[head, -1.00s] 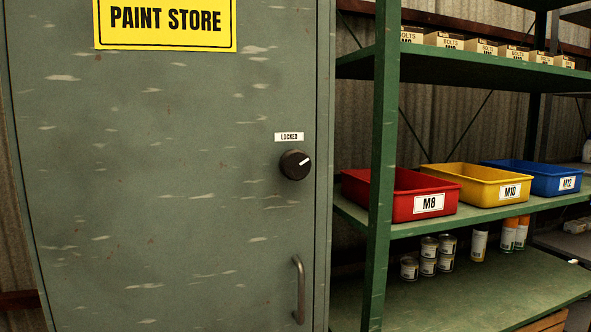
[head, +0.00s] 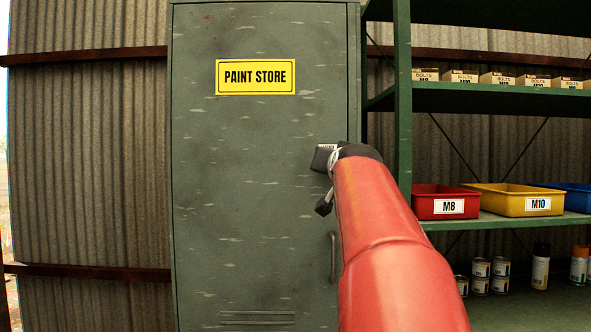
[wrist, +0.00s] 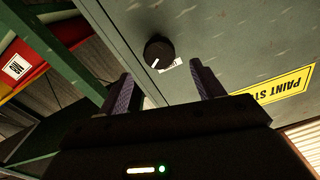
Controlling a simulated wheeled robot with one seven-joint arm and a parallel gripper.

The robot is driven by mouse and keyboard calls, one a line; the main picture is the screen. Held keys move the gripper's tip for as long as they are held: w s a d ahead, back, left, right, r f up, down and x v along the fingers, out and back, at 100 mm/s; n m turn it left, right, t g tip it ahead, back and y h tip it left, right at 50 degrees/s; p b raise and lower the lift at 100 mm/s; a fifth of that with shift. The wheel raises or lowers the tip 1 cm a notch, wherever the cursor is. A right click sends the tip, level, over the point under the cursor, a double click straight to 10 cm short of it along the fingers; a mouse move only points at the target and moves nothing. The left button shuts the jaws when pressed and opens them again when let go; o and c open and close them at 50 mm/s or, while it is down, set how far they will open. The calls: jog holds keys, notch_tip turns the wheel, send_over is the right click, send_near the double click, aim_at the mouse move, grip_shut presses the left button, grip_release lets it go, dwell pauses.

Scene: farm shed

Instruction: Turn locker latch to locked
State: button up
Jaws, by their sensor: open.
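The grey-green locker door (head: 240,170) carries a yellow PAINT STORE sign. In the wrist view the latch, a round black knob (wrist: 157,50) with a white pointer line, sits on the door beside a small white label (wrist: 171,65). The pointer is turned aside from the label, not at it. In the head view the white label (head: 327,146) just shows above my gripper, and the knob is hidden behind it. My gripper (wrist: 160,72) is open and empty, its two fingers on either side of the knob in the picture, apparently short of touching it.
A vertical bar handle (head: 333,255) is below the knob, close beside my arm. A green shelf rack (head: 403,110) stands right of the locker, with a red M8 bin (head: 430,207) and a yellow M10 bin (head: 510,202). Corrugated wall fills the left.

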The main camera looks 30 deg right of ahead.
jog(key=p+x, duration=0.2)
jog(key=x, duration=0.5)
jog(key=shift+w+d, duration=0.1)
jog(key=shift+w, duration=0.1)
jog(key=shift+c, duration=0.4)
jog(key=c, duration=0.9)
